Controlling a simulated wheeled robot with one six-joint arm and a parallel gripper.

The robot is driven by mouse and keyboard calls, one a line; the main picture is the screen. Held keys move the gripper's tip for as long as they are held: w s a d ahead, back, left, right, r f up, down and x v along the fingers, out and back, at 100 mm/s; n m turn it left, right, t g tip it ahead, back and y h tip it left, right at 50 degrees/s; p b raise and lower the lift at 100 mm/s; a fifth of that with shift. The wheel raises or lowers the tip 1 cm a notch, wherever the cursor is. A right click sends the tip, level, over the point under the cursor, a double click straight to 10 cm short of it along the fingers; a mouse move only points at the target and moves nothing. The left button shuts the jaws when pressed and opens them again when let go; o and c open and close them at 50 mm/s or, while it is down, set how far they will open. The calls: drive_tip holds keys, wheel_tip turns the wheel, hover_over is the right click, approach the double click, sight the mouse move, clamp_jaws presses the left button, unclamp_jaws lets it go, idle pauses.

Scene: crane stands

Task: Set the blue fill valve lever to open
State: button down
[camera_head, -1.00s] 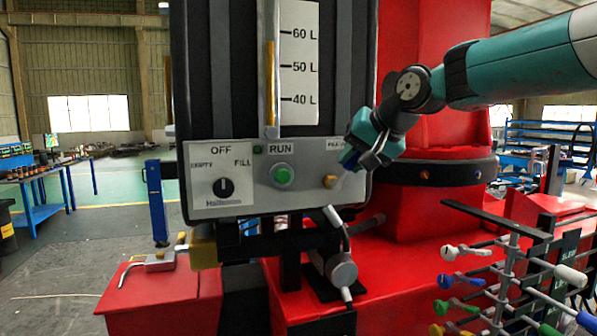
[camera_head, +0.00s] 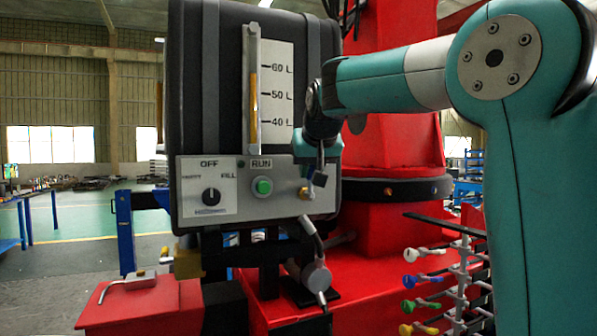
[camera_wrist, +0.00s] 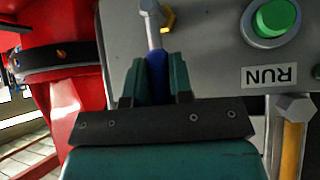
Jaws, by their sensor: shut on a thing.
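The blue fill valve lever shows between my fingers in the wrist view (camera_wrist: 157,75), with its pale metal stem running to a brass fitting (camera_wrist: 168,18) on the grey panel. My gripper (camera_wrist: 155,82) is shut on the blue handle. In the head view my gripper (camera_head: 312,170) is at the right end of the panel, beside the brass fitting (camera_head: 304,193). The blue handle (camera_head: 319,179) shows just below the fingers, pointing up and right from the fitting. The label above the fitting is hidden by my gripper in the head view.
The grey panel (camera_head: 235,213) also carries a green RUN button (camera_head: 263,187) and a black selector knob (camera_head: 211,196). A grey lever with a round hub (camera_head: 317,276) stands below. A rack with coloured handles (camera_head: 462,280) is at the lower right, near my arm.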

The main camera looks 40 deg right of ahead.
drive_tip(key=shift+f, duration=0.1)
drive_tip(key=c, duration=1)
unclamp_jaws()
drive_tip(key=shift+s, duration=0.1)
drive_tip(key=shift+a, duration=0.1)
drive_tip(key=p+v, duration=0.1)
drive_tip(key=v, duration=1.6)
drive_tip(key=shift+s+r+p, duration=0.1)
drive_tip(key=shift+r+p, duration=0.1)
drive_tip(key=shift+p, duration=0.1)
